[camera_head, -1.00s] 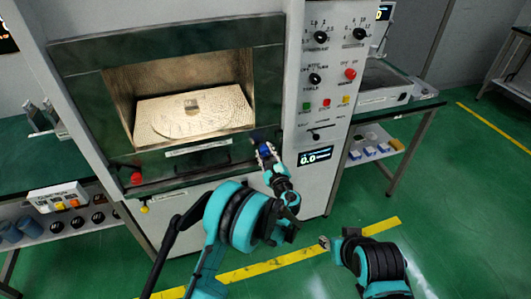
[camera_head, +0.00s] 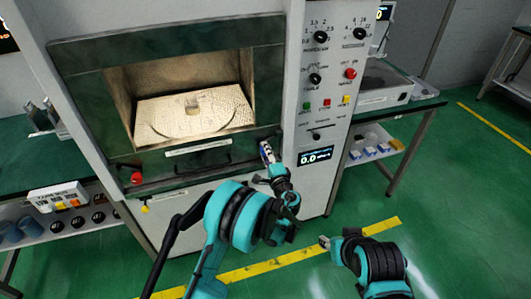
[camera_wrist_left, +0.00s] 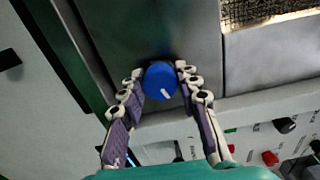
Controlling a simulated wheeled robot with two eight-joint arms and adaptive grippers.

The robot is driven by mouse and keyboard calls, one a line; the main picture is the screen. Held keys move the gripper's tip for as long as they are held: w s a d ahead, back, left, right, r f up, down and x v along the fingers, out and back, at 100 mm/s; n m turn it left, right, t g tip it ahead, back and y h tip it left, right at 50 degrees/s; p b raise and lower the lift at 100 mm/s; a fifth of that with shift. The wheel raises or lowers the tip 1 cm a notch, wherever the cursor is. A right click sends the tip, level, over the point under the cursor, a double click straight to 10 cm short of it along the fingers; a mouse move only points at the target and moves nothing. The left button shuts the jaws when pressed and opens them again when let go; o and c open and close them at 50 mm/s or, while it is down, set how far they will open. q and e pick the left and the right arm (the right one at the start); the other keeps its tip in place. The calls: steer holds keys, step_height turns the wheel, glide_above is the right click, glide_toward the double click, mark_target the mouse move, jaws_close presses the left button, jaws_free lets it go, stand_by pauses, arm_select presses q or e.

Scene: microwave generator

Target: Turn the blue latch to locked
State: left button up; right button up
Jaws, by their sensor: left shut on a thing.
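The blue latch is a round knob (camera_wrist_left: 160,80) with a short white mark, at the lower right of the microwave door frame. In the left wrist view the mark points to the lower right. My left gripper (camera_head: 267,150) is at the latch in the head view. In the wrist view its two fingers (camera_wrist_left: 160,85) are shut on the knob, one on each side. In the head view the fingers mostly hide the latch. My right gripper (camera_head: 325,242) hangs low over the floor, away from the machine; its jaw state is unclear.
The control panel (camera_head: 325,120) with knobs and buttons is right of the latch. A red knob (camera_head: 137,178) sits at the door's lower left. A small block (camera_head: 192,103) is inside the lit chamber. Side tables stand left and right. The floor in front is open.

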arm_select(q)
steer(key=shift+n, duration=1)
steer(key=o, duration=1.2)
steer(key=shift+f, duration=0.1)
steer(key=shift+c, duration=0.2)
steer(key=v, duration=1.2)
